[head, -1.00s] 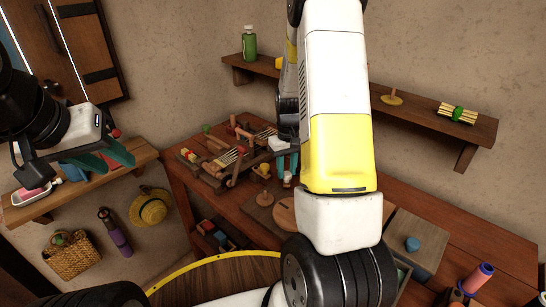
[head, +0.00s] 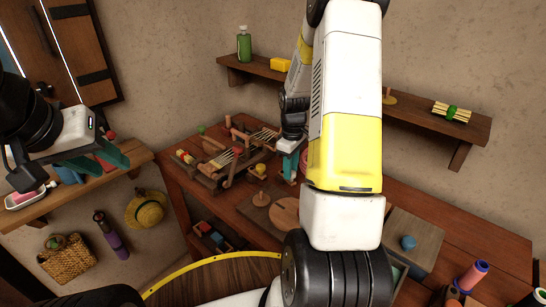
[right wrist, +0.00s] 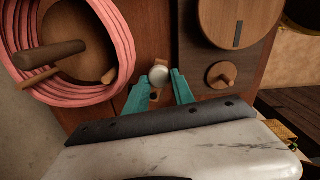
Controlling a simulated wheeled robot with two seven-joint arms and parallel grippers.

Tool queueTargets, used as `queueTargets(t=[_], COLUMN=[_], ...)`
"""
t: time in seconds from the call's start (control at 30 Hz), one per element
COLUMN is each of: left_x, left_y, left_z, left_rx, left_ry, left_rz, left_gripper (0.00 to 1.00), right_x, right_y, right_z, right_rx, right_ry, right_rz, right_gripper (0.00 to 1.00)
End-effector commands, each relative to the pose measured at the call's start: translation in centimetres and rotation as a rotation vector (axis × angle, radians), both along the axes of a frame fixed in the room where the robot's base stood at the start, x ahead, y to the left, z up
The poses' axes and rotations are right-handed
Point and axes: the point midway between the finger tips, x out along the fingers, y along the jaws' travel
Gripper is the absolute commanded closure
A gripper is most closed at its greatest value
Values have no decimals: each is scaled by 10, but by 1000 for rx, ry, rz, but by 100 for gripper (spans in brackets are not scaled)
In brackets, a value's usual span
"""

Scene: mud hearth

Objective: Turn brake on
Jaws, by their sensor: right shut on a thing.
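A small lever with a pale round knob (right wrist: 159,75) stands between my right gripper's teal fingers in the right wrist view. My right gripper (right wrist: 156,95) is shut on the lever just below the knob. In the head view this gripper (head: 291,166) is over the workbench, partly behind my forearm, and the lever is hidden there. A coil of pink rope (right wrist: 110,25) on a wooden drum with a crank lies left of the lever. My left gripper (head: 98,158) is open and empty in front of the left shelf.
A wooden contraption with several slats and rods (head: 225,158) stands on the workbench left of my right gripper. A wooden knob (right wrist: 222,74) and a large round disc (right wrist: 240,20) lie right of the lever. A box with a blue knob (head: 408,243) sits at the right.

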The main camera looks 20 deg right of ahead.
Motion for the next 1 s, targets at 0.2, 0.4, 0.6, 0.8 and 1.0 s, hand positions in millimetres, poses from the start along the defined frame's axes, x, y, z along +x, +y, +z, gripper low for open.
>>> queueTargets(t=[0.2,0.4,0.6,0.8,1.0], left_x=[0,0,0,0,0], left_y=[0,0,0,0,0], left_z=[0,0,0,0,0], left_rx=[0,0,0,0,0], left_ry=[0,0,0,0,0], left_rz=[0,0,0,0,0], left_gripper=[64,64,64,64,64], right_x=[3,4,4,5,5], right_y=[-7,-10,-11,-11,-11], right_z=[1,1,1,1,1], right_rx=[0,-1,-2,-2,-2], right_ry=[-3,-2,-3,-3,-3], right_rz=[126,196,223,226,226], right_gripper=[100,100,100,100,62])
